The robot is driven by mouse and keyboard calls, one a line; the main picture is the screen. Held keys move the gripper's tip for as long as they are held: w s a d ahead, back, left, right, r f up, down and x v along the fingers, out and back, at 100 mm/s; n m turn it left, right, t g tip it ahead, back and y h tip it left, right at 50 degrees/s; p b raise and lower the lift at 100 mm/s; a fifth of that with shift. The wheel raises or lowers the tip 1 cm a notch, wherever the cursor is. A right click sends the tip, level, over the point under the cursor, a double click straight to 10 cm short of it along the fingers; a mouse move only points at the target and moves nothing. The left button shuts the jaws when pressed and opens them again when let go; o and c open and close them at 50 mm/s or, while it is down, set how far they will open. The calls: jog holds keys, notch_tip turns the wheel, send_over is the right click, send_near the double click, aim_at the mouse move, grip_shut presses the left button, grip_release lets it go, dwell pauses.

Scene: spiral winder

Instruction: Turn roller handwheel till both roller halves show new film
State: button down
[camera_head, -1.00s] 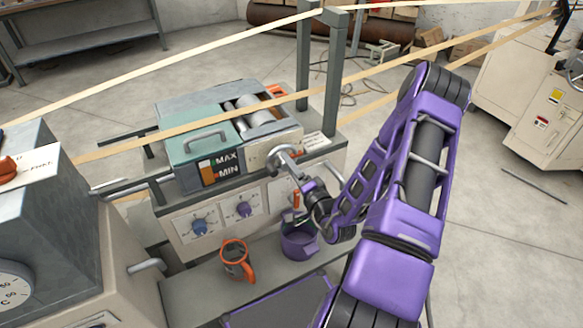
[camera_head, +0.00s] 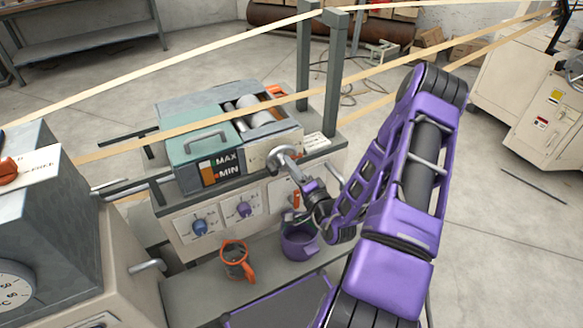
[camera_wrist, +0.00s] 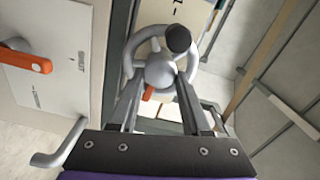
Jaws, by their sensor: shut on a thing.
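The grey roller handwheel (camera_head: 284,158) is on the front of the film-coating box. In the wrist view the handwheel (camera_wrist: 160,70) fills the space between my fingers, and its dark knob (camera_wrist: 178,38) is at the upper right. My gripper (camera_head: 300,178) is shut on the handwheel; its two fingers (camera_wrist: 158,85) lie on either side of the hub. The roller (camera_head: 246,112) shows through the box's open top, with a pale grey part and an orange-brown part (camera_head: 274,93). The pale strip crosses in front, so I cannot tell how the film lies on each half.
A green lid (camera_head: 205,148) with a handle covers the box's left part. Blue and purple knobs (camera_head: 200,226) are below. Pale strips (camera_head: 400,68) run overhead.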

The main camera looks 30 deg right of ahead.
jog(key=m+p, duration=0.1)
jog(key=m, duration=0.4)
jog(key=m+p, duration=0.2)
jog(key=m, duration=0.4)
jog(key=m+p, duration=0.2)
jog(key=m, duration=0.4)
jog(key=shift+a+f, duration=0.2)
jog(key=shift+f, duration=0.1)
jog(key=m+p, duration=0.1)
jog(key=m, duration=0.2)
jog(key=shift+m, duration=0.3)
jog(key=m, duration=0.4)
jog(key=shift+a+m, duration=0.15)
jog(key=shift+m, duration=0.15)
jog(key=m, duration=0.4)
jog(key=shift+a, duration=0.1)
jog(key=shift+a+r+m, duration=0.1)
jog(key=shift+m, duration=1.7)
